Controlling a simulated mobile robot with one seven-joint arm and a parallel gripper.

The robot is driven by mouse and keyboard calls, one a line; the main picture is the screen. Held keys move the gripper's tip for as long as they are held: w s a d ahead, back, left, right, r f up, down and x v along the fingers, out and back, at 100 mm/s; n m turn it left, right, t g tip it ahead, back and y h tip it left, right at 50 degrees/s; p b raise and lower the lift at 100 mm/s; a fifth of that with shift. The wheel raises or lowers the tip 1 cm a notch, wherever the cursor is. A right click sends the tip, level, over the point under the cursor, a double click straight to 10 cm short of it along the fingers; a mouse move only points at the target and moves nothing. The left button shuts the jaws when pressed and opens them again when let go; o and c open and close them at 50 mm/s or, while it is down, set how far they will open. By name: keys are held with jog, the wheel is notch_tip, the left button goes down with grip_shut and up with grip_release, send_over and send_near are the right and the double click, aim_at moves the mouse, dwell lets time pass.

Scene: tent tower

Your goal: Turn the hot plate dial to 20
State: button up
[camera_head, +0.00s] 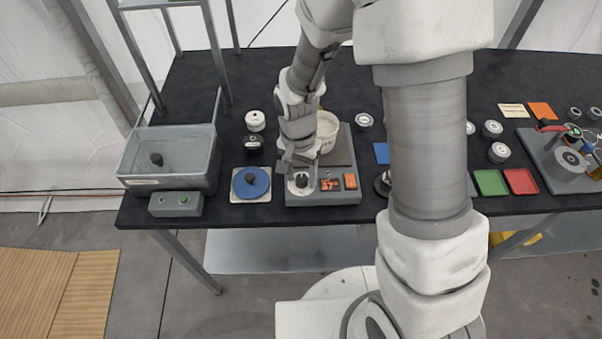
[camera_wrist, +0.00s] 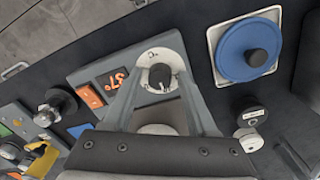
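The hot plate (camera_head: 342,198) is a grey box near the table's front edge, with an orange display that appears to read 37°. Its dial (camera_head: 301,181) is a dark knob on a white marked disc at the front left; the dial also shows in the wrist view (camera_wrist: 160,76). My gripper (camera_head: 299,165) points down over the dial. In the wrist view, my gripper's fingers (camera_wrist: 160,85) stand apart on either side of the knob, with white disc visible between. Contact with the knob does not show. The small dial marks are hard to read.
A pale vessel (camera_head: 327,132) stands on the hot plate behind my gripper. A blue round disc with a black knob (camera_head: 251,183) sits to the left.

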grip_shut()
jog(key=shift+n, duration=0.3)
jog(key=n+b, duration=0.1)
jog(key=n, duration=0.4)
jog(key=shift+n, duration=0.3)
jog(key=n, duration=0.5)
jog(key=shift+n+b, duration=0.3)
dwell(0.4)
jog(key=shift+o, duration=1.1)
grip_release()
